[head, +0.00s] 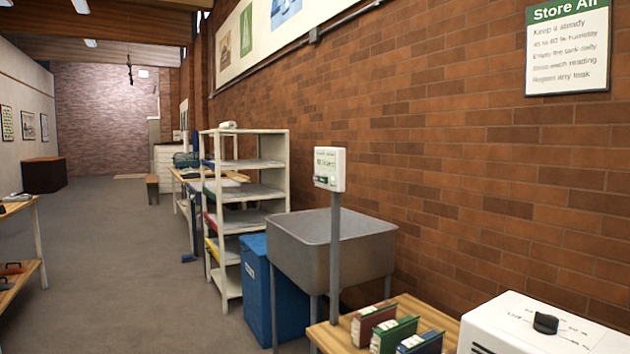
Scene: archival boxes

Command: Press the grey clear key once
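A small white panel (338,152) stands upright on a grey post (335,245) in front of the brick wall, right of the picture's middle. Its face carries small dark markings and a little greenish patch, too small to read. I cannot make out a grey clear key on it. A white appliance (510,322) with a black knob (545,323) on top sits at the lower right, cut off by the picture edge. No grey key is clearly visible there either. My gripper is not in view.
A wooden table (325,338) holds several archival boxes (394,333) beside the post. Behind are a grey metal sink (345,262), a blue bin (268,290) and a white shelf unit (280,150). A sign (567,50) hangs on the wall. The grey floor (130,270) at left is free.

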